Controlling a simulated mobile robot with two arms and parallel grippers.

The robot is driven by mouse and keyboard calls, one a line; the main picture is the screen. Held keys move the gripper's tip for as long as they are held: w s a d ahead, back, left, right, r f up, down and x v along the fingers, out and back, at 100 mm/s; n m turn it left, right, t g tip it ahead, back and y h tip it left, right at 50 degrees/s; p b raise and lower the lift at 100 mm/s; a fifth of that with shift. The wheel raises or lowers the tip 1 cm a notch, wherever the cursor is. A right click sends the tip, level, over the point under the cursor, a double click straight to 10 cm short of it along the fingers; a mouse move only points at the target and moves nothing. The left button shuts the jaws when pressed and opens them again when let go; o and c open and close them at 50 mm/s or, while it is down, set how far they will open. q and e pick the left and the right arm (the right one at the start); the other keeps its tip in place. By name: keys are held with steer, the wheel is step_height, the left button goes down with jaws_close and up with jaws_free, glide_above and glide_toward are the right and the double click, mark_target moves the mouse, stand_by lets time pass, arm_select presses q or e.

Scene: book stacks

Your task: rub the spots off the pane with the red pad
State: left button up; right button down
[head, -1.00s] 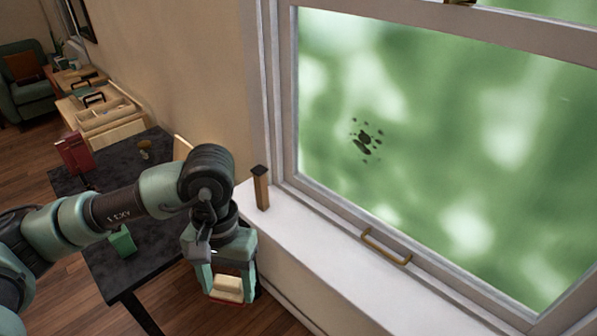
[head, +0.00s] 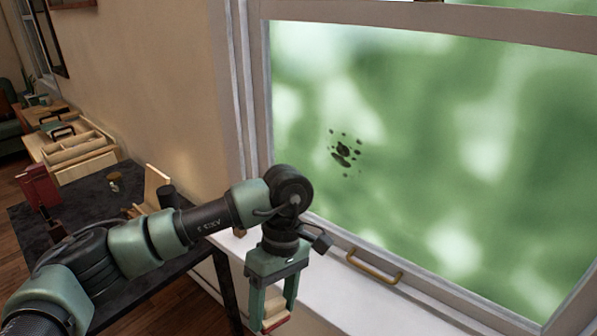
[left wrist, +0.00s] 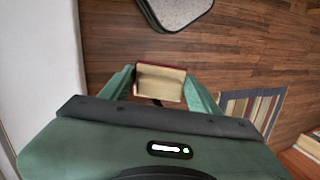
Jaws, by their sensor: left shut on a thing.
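The pane (head: 430,130) is a large green-tinted window with a cluster of dark spots (head: 342,151) on its left part. My left gripper (head: 271,318) hangs fingers-down in front of the sill, below and to the left of the spots. It is shut on the red pad (head: 277,320), a cream block with a red edge. In the left wrist view the pad (left wrist: 160,84) sits between the two green fingers. The pad is apart from the glass. My right gripper is in neither view.
The white sill (head: 345,300) runs under the window, with a brass handle (head: 374,267) on the lower frame. A dark table (head: 75,222) at left bears a red book (head: 38,187) and other small things. My left arm covers part of it.

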arm_select(q)
steer(key=w+d+r+n+h+p, duration=0.6)
steer(key=w+d+r+n+h, duration=0.45)
steer(key=n, duration=1.05)
steer(key=n+t+p, duration=0.6)
steer(key=n+t, duration=1.2)
steer(key=t, duration=0.1)
glide_toward(327, 156)
steer(key=shift+y, duration=0.25)
steer(key=shift+b+x, duration=1.85)
steer(key=shift+x, duration=0.45)
steer(key=shift+d, duration=0.15)
steer(key=shift+x, duration=0.75)
steer(key=shift+r, duration=0.1)
